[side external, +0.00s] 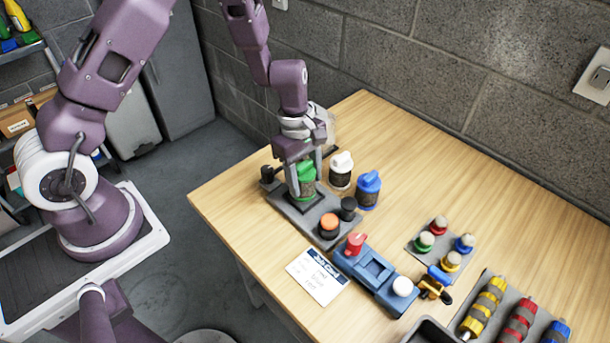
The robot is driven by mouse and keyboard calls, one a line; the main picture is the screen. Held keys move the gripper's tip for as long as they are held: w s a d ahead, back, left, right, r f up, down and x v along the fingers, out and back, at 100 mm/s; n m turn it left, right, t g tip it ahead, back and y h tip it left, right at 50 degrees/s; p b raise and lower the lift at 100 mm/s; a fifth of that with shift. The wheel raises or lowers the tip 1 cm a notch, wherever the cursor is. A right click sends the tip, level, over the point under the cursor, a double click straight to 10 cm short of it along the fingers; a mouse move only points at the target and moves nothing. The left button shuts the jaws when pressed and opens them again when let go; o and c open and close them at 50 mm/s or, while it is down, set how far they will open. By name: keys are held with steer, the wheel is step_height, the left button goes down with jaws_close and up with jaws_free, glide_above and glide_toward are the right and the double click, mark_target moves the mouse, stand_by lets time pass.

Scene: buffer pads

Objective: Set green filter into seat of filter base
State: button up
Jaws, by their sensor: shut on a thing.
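The green filter (306,178) has a green cap and a dark, mesh-like body. It stands about upright between the fingers of my gripper (304,182), which is shut on it. The filter base (286,208) is a grey plate near the table's left edge. Its dark square seat (304,203) lies right under the green filter. From this side I cannot tell whether the filter's bottom touches the seat or hangs just above it. The gripper's fingers hide part of the filter's sides.
A white-capped filter (341,171) and a blue-capped filter (368,190) stand close to the right. An orange button (329,226) and a black knob (348,208) rise from the base plate. A blue fixture (378,278) and a paper card (317,276) lie nearer. Bare table (400,165) lies behind.

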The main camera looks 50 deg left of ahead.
mark_target(304, 164)
steer(key=shift+f, duration=0.95)
stand_by(0.3)
steer(key=o, duration=1.5)
steer(key=shift+c, duration=0.2)
steer(key=shift+m, duration=0.4)
steer(key=r, duration=0.9)
steer(key=shift+a+r, duration=0.1)
steer(key=shift+a, duration=0.25)
steer(key=s+r+m+t, duration=0.2)
steer(key=s+r+m, duration=0.4)
steer(key=r, duration=0.4)
steer(key=s+r+m+t, duration=0.1)
steer(key=s+r+m, duration=0.4)
steer(key=s+r, duration=0.3)
steer(key=s+a+r+m+t+y, duration=0.1)
steer(key=s+a+r+m+t, duration=0.1)
steer(key=s+m, duration=0.4)
steer(key=shift+s+r+t+y, duration=0.35)
steer(key=shift+s+r, duration=0.3)
steer(key=shift+s, duration=0.55)
